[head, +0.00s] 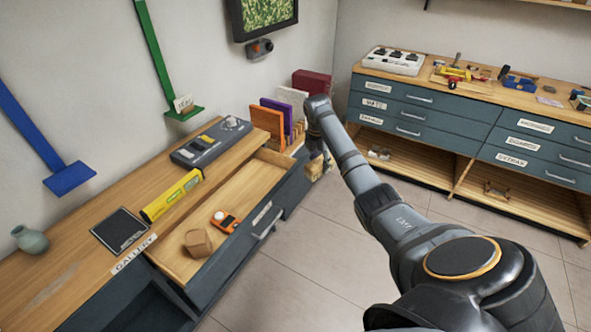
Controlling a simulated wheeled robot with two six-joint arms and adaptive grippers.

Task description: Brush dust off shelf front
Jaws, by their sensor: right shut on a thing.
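My right gripper (317,158) is at the far end of the open drawer's front, pointing down. It is shut on a small tan, block-like thing (311,187), probably the brush; the gripper partly hides it, and I cannot tell whether it touches the drawer unit. The wooden counter (75,253) runs along the left wall, with a "GALLERY" label (134,254) on its front edge. A pale greyish smear (48,291), possibly dust, shows on the counter top at lower left. My left gripper is not in view.
The floor (300,265) is clear between the cabinets.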

